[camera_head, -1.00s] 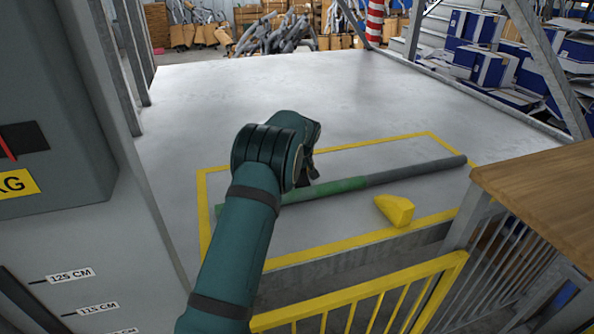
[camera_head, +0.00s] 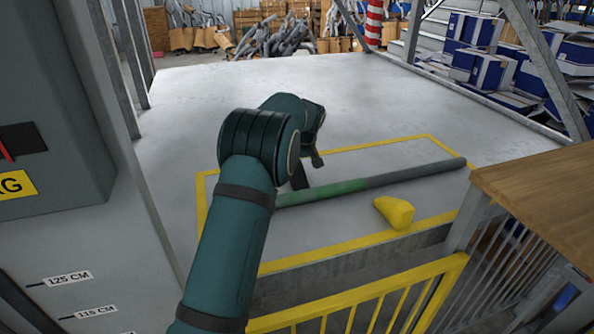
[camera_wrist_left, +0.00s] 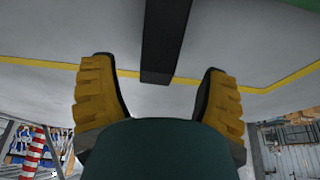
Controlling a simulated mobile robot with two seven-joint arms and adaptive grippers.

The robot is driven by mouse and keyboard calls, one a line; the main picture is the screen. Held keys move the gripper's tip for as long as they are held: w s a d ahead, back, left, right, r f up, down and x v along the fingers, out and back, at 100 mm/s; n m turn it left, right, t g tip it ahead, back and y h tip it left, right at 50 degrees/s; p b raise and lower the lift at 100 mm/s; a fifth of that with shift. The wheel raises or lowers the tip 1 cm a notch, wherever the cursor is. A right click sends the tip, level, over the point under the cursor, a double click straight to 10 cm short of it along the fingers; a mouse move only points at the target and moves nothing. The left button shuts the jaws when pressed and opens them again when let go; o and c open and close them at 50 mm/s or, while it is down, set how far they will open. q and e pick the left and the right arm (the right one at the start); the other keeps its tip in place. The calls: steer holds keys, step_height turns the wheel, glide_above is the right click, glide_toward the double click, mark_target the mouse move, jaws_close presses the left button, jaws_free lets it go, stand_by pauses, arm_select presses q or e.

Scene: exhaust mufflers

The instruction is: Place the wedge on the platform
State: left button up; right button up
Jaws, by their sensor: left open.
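The yellow wedge (camera_head: 394,212) lies on the grey platform (camera_head: 260,85), inside a yellow-lined rectangle near the front edge, just in front of a long pole. My left gripper (camera_head: 311,160) is to the left of the wedge and farther back, above the pole's green part, holding nothing. In the left wrist view its two yellow fingers (camera_wrist_left: 163,95) are spread apart, and a dark bar (camera_wrist_left: 165,40) shows between them, apart from both. The same bar seems to show below the hand in the head view (camera_head: 299,178). My right gripper is not in view.
The green and grey pole (camera_head: 400,174) lies across the marked rectangle. A yellow railing (camera_head: 360,295) runs along the front, with a wooden top (camera_head: 540,195) at right. A grey cabinet (camera_head: 50,110) stands at left. The platform behind the pole is clear.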

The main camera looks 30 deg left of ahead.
mark_target(301, 181)
arm_select(q)
steer(key=shift+v, duration=2.65)
